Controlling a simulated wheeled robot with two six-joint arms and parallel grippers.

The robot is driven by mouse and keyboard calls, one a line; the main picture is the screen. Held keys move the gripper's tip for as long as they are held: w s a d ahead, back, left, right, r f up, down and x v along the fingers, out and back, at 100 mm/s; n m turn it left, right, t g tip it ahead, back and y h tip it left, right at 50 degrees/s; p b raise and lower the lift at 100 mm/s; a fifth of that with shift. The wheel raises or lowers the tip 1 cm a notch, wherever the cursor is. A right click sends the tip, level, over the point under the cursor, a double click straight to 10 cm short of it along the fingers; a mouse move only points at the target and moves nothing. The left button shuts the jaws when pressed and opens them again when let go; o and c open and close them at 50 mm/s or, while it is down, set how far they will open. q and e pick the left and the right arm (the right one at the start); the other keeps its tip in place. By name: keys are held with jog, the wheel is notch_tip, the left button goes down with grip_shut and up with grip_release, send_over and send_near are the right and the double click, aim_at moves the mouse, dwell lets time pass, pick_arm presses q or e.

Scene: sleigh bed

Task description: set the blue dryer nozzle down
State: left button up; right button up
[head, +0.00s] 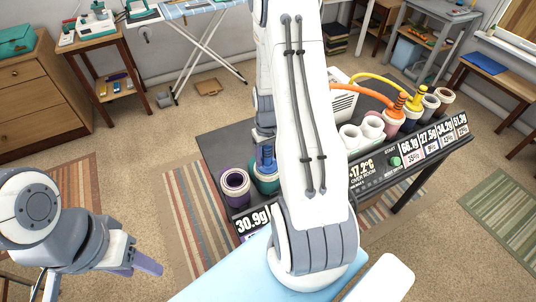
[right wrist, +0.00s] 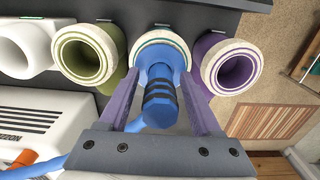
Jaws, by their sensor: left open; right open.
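In the head view the nozzle (head: 266,158) stands in this teal holder (head: 265,184) on the dark table. My right gripper (right wrist: 160,92) is open, with one purple finger on each side of the nozzle. Whether the fingers touch it, I cannot tell. In the head view my right arm hides most of that gripper. My left gripper (head: 147,264) is open and empty at lower left, away from the table.
A purple holder (head: 235,184) stands beside the teal one, and an olive holder (right wrist: 90,55) is on its other side. A white box (head: 342,103) stands behind. Orange and yellow hoses with nozzles (head: 398,106) stand further right.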

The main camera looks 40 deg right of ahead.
jog(key=shift+r, duration=0.5)
notch_tip(320, 180, up, 11)
jog(key=shift+r+b, duration=0.15)
jog(key=shift+b, duration=0.95)
jog(key=s+a+r+n, duration=0.1)
jog(key=a+r+n, duration=0.1)
jog(key=a, duration=0.7)
jog(key=a+r+n, duration=0.2)
jog(key=a, duration=0.6)
jog(key=s+a+r+n+y, duration=0.1)
jog(key=s+a+n, duration=0.4)
jog(key=s+a, duration=0.8)
jog(key=shift+s+a+r+n, duration=0.35)
jog(key=shift+s+r+n, duration=0.05)
jog(key=shift+s, duration=0.75)
